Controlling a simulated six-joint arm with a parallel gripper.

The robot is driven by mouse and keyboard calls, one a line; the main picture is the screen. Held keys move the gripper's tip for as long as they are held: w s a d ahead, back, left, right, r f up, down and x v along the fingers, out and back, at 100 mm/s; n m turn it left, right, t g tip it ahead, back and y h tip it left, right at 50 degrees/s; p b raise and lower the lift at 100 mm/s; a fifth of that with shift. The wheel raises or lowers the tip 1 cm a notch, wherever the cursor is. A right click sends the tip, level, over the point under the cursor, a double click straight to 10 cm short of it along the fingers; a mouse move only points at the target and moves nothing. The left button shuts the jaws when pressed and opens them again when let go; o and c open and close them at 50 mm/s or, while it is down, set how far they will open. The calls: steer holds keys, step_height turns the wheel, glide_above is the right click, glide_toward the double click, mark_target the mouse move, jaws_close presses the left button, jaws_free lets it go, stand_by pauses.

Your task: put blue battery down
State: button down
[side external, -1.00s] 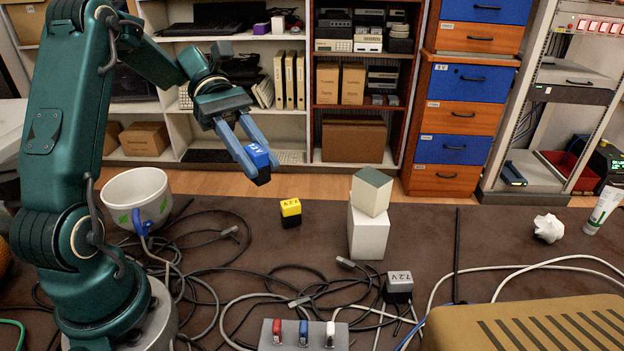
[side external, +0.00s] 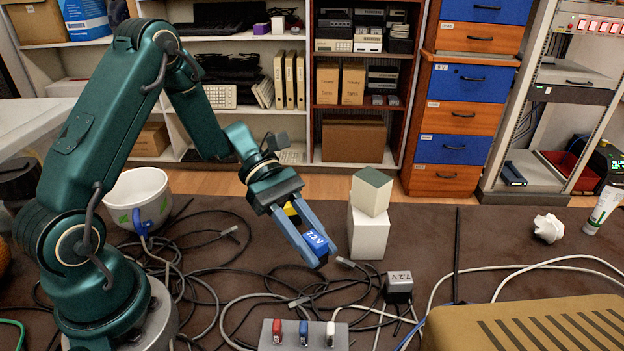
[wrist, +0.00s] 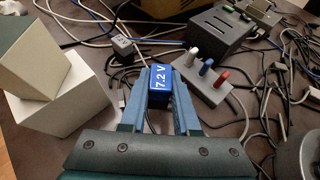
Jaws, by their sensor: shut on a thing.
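The blue battery (side external: 316,244), marked 7.2 V, is between the fingertips of my gripper (side external: 312,240), which is shut on it. In the side view it hangs above the dark mat, left of the white box. The battery also shows in the wrist view (wrist: 161,84), label facing up, with a finger on each side. Most of the yellow battery (side external: 292,212) is hidden behind my gripper in the side view.
Several cables (side external: 265,292) lie tangled on the mat. A white-topped battery (side external: 398,287) stands to the right, and a grey holder (side external: 270,342) with red, blue and white pieces is in front.

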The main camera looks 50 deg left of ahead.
mark_target(318, 268)
steer(key=shift+d+f, duration=0.4)
steer(key=shift+d, duration=0.15)
steer(key=shift+f, duration=1.95)
steer(key=shift+f, duration=0.1)
steer(key=c, duration=0.6)
jaws_free()
steer(key=shift+c, duration=0.2)
steer(key=shift+w, duration=0.1)
